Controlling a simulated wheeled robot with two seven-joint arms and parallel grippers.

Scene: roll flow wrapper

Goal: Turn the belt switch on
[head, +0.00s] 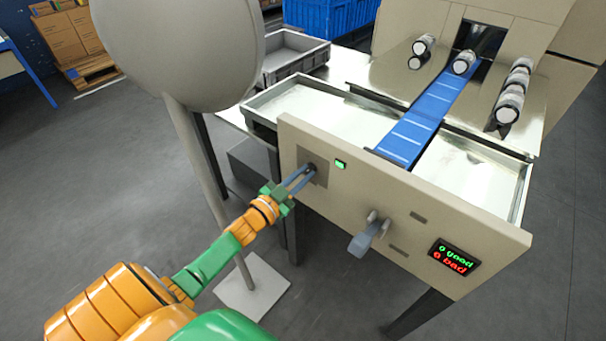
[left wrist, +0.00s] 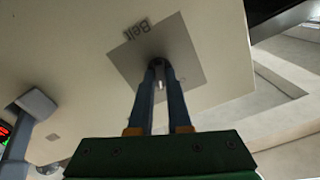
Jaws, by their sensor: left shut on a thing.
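The belt switch (left wrist: 159,80) is a small metal toggle on a grey plate marked "Belt" (left wrist: 138,30) in the left wrist view. In the head view the same plate (head: 318,178) is at the left of the beige front panel (head: 400,205), and my fingers mostly hide the toggle. My left gripper (head: 309,171) is at the plate, shut on the toggle, with one blue-grey finger on each side of it. The fingertips (left wrist: 160,66) are close to the plate. A green lamp (head: 341,164) glows right of the plate. My right gripper is not in view.
A grey lever (head: 368,237) sticks out of the panel to the right. A display (head: 454,257) reads "0 good" and "0 bad". Behind the panel is a blue belt (head: 422,122) with wrapped rolls (head: 511,100) beside it. A pale post (head: 205,175) stands left of the panel.

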